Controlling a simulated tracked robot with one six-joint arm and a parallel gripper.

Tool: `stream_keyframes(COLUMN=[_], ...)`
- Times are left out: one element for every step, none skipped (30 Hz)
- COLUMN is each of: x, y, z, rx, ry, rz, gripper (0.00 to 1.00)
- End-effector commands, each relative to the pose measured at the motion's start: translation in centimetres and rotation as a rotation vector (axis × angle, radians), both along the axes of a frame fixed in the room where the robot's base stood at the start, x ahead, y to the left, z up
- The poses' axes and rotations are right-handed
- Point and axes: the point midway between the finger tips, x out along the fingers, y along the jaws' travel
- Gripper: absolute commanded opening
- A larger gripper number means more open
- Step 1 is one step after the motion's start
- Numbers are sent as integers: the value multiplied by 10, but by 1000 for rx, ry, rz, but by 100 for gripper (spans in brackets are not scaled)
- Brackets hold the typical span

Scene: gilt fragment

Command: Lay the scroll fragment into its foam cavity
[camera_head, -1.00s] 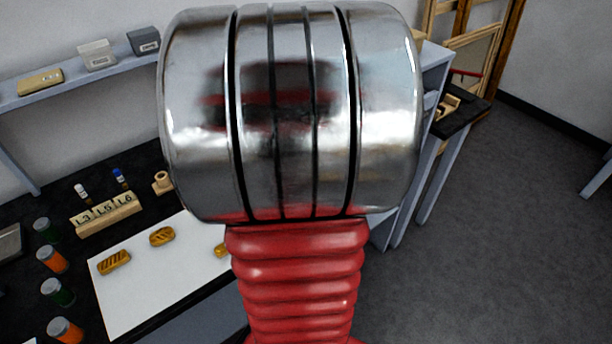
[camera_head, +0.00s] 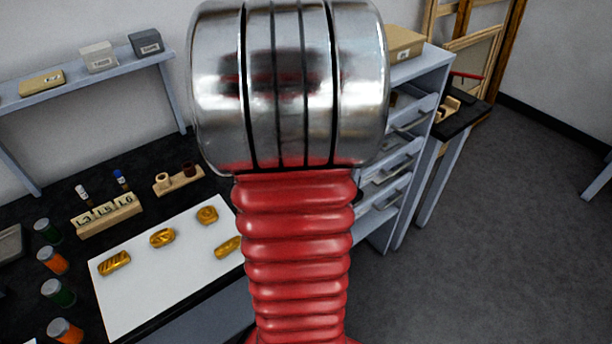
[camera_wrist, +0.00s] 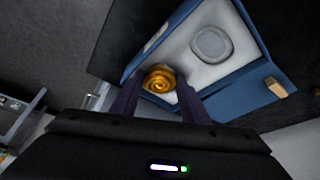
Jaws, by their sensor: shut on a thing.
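The gold scroll fragment (camera_wrist: 160,79), with a spiral face, sits between the two fingers of my gripper (camera_wrist: 158,84) in the wrist view. My gripper is shut on it. Beyond it is a blue-walled, drawer-like box (camera_wrist: 238,101) lined with pale foam (camera_wrist: 183,56). A rounded grey cavity (camera_wrist: 211,44) shows in the foam, to the upper right of the fragment. The fragment appears over the foam's near left part; I cannot tell its height or whether it touches. In the head view my arm hides the gripper and the held fragment.
Several other gold fragments (camera_head: 162,238) lie on a white sheet (camera_head: 150,292) on the dark bench. Jars (camera_head: 53,260) and a labelled wooden block (camera_head: 107,214) stand nearby. A drawer cabinet (camera_head: 437,68) stands right of my arm. A wooden knob (camera_wrist: 275,87) projects from the box wall.

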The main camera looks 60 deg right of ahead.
Motion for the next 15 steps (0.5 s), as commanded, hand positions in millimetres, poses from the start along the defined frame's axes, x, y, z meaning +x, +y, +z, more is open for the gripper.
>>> stream_keyframes(x=[-1,-1,-1,-1,-1,-1,-2,-2,-2,-2,-2,-3,-3,-3,-3], y=[2,2,2,2,2,3,3,3,3,3,3,3,4,4,4], z=[-4,-4,-4,-5,-5,-5,-5,-6,-6,-6,-6,-6,-7,-7,-7], rx=[7,7,8,8,9,10,10,11,12,12,13,14,14,15,15], ry=[2,2,3,3,3,4,4,4,5,5,6,6,7,7,8], rz=[-1,-1,-1,-1,-1,-2,-2,-2,-2,-2,-2,-2,-2,-2,-2], gripper=[16,16,16,16,16,44,46,48,51,53,55,58,60,60,60])
